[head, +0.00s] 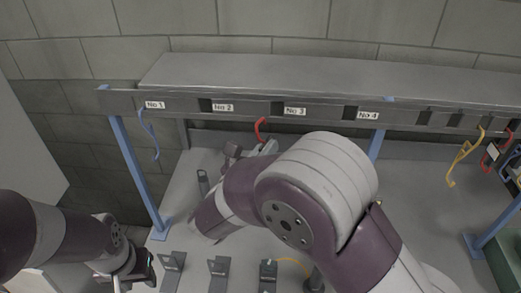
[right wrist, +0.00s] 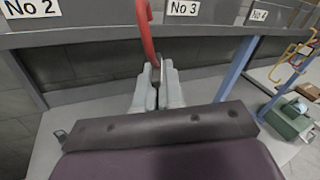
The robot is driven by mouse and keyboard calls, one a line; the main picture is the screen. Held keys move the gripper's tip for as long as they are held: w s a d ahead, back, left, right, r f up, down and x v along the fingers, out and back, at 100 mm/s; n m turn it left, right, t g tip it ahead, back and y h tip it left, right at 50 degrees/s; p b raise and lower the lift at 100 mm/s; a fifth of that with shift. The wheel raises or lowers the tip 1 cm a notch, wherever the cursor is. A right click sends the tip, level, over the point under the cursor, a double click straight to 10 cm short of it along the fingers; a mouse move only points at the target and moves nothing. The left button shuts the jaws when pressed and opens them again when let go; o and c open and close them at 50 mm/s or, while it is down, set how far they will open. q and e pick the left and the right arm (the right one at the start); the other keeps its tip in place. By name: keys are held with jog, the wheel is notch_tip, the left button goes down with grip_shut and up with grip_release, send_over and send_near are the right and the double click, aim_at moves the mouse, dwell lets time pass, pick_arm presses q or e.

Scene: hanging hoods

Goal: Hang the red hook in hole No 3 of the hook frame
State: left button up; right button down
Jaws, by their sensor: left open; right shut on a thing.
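The red hook (head: 260,127) is upright at the front of the hook frame (head: 230,105), its top just below the gap between the No 2 and No 3 labels. In the right wrist view the red hook (right wrist: 147,32) rises from my right gripper (right wrist: 157,82), which is shut on its lower end. In the head view my right gripper (head: 262,147) is partly hidden by my arm. The No 3 label (head: 295,111) also shows in the right wrist view (right wrist: 184,8). I cannot tell whether the hook's top is inside a hole. My left gripper (head: 138,276) is open at lower left, away from the frame.
A blue hook (head: 149,135) hangs near No 1. A yellow hook (head: 463,160) and other items hang at the right. Black stands (head: 218,272) are on the table below. Blue posts (head: 138,175) support the frame. A green box (head: 506,250) is at far right.

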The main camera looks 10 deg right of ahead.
jog(key=shift+w+d+r, duration=0.15)
jog(key=shift+w+d, duration=0.05)
jog(key=shift+w, duration=0.2)
jog(key=shift+d+f, duration=0.1)
jog(key=shift+f, duration=0.1)
jog(key=shift+w+d+b, duration=0.1)
jog(key=shift+d+b, duration=0.1)
jog(key=shift+b, duration=0.4)
jog(key=shift+d, duration=0.15)
